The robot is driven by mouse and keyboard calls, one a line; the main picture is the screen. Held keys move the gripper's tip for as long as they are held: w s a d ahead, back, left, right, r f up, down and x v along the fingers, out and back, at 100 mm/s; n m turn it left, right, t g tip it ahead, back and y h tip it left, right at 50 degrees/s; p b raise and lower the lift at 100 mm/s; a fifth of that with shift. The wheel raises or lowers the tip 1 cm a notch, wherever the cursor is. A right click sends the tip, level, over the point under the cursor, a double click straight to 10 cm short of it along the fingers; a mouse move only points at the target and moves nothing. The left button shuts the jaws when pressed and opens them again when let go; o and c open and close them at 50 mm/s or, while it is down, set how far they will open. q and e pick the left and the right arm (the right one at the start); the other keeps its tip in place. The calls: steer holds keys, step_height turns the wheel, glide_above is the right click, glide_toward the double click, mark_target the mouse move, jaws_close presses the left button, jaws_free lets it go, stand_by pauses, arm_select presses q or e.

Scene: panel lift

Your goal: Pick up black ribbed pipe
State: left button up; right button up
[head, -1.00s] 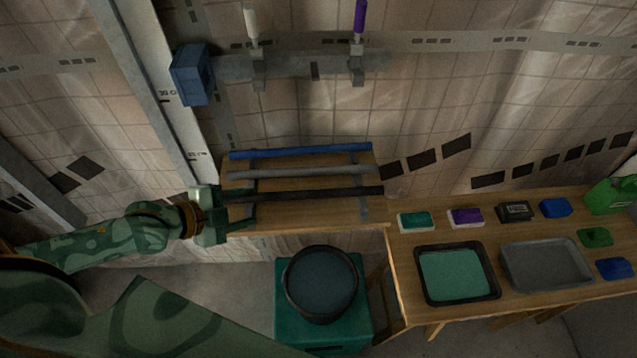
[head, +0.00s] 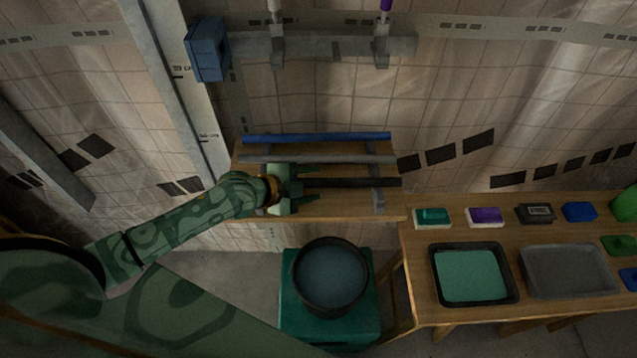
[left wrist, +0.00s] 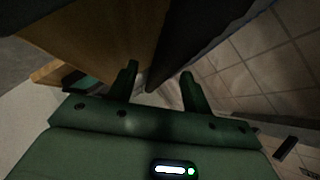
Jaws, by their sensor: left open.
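The black ribbed pipe (head: 352,183) lies nearest the front of three pipes on a wooden shelf (head: 330,207), across dark supports. My green left gripper (head: 311,184) is open at the left part of this pipe, with one finger on either side of its line in the head view. The gripper hides the pipe's left end. In the left wrist view, a dark long shape, likely the pipe (left wrist: 188,38), runs close beyond the open fingers (left wrist: 160,72). I cannot tell whether they touch it. My right gripper is not in view.
A grey pipe (head: 345,159) and a blue pipe (head: 320,137) lie behind the black one. A dark round tub (head: 331,306) stands on a green box below. The table at right holds trays (head: 510,275) and small blocks. A tiled wall stands behind.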

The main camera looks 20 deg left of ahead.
arm_select(q)
steer(key=shift+w+f, duration=0.1)
steer(key=shift+c, duration=0.3)
jaws_close()
